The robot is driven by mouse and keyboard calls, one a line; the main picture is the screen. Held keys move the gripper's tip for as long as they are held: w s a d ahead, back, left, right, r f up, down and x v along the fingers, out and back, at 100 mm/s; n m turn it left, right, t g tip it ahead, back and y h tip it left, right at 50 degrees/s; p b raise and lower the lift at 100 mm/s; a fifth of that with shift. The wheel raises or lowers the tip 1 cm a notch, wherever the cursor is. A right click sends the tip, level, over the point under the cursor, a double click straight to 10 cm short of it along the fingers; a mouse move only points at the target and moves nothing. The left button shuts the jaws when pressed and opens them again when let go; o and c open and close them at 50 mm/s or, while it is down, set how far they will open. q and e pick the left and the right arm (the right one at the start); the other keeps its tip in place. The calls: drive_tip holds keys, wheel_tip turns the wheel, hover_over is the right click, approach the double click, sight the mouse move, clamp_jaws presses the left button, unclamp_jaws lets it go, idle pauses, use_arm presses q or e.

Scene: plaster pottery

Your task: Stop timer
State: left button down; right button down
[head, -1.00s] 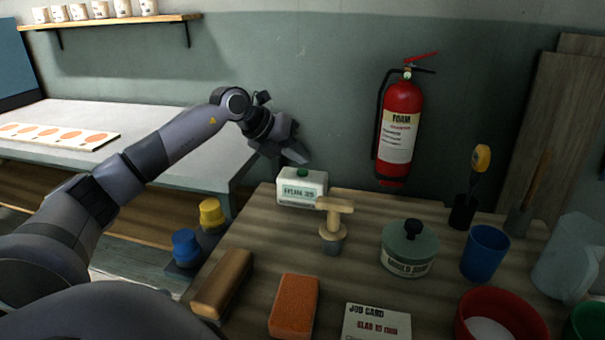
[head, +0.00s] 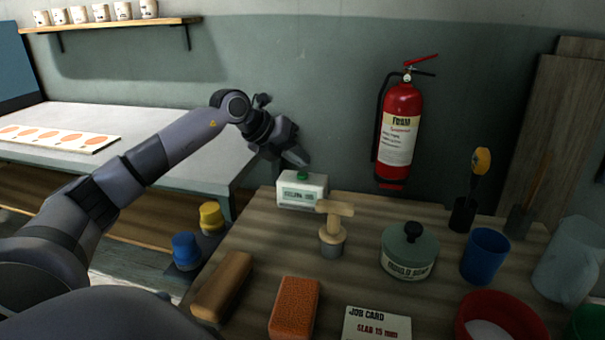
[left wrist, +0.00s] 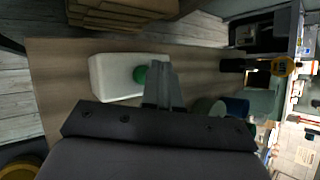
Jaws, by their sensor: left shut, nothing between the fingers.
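The timer (head: 301,192) is a white box with a display on its front and a green button (head: 302,175) on top. It stands at the back left of the wooden worktable. My left gripper (head: 301,162) is shut and empty, with its fingertips just above the green button; I cannot tell whether they touch it. In the left wrist view the timer (left wrist: 112,78) lies beside the shut fingers (left wrist: 162,66), and the green button (left wrist: 140,74) shows right at their edge. My right gripper is not in view.
A wooden-handled tool (head: 333,228) stands close in front of the timer. A red extinguisher (head: 399,128) hangs on the wall behind.

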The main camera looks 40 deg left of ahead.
sight(298, 174)
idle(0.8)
use_arm(q)
drive_tip(key=shift+f, duration=0.2)
drive_tip(key=shift+f, duration=0.25)
drive_tip(key=shift+f+b, duration=0.5)
idle(0.4)
idle(0.4)
drive_tip(key=shift+r+p, duration=0.85)
drive_tip(key=shift+r, duration=0.05)
wheel_tip(298, 174, up, 5)
drive_tip(key=p, duration=0.4)
drive_tip(key=shift+r+p, duration=0.1)
drive_tip(key=shift+p, duration=0.2)
